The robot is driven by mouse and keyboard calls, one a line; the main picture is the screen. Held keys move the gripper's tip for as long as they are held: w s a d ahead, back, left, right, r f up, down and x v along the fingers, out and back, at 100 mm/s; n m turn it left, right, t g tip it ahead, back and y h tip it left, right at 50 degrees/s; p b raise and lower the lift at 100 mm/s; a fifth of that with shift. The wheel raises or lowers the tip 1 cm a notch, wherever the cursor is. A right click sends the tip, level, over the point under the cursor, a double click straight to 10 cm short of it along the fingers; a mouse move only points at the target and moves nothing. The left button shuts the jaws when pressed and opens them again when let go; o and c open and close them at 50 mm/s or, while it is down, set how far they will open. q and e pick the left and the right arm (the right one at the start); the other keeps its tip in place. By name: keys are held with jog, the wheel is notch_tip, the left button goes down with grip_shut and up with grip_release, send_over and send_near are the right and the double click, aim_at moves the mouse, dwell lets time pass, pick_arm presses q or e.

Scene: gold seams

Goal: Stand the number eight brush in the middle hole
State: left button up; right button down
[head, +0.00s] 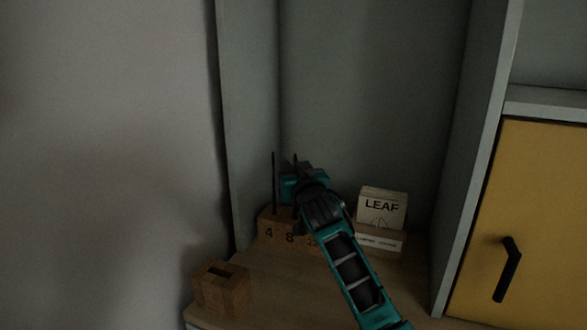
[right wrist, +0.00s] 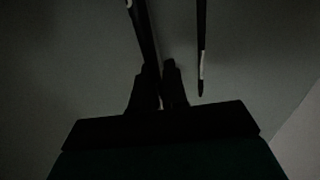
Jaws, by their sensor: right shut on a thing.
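A wooden block (head: 270,243) marked 4, 8 and a partly covered third number stands at the back left of the shelf. A thin dark brush (head: 274,180) stands upright at the 4. My right gripper (head: 296,168) is above the block near the 8, shut on a dark brush whose tip shows just above it. In the right wrist view the held brush (right wrist: 145,40) runs up, slightly tilted, from between the fingers; another brush (right wrist: 201,45) is apart to the right. The gripper and arm hide the held brush's lower end, so I cannot tell whether it is in the middle hole.
A small wooden box (head: 235,299) with a dark opening sits at the front left of the wooden shelf (head: 283,292). A LEAF packet (head: 381,207) stands on a pale-labelled box (head: 391,241) to the right. Side panels and a yellow door (head: 540,210) bound the space.

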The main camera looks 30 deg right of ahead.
jog(key=c, duration=1.1)
grip_release()
jog(key=v, duration=1.3)
jog(key=shift+f, duration=0.1)
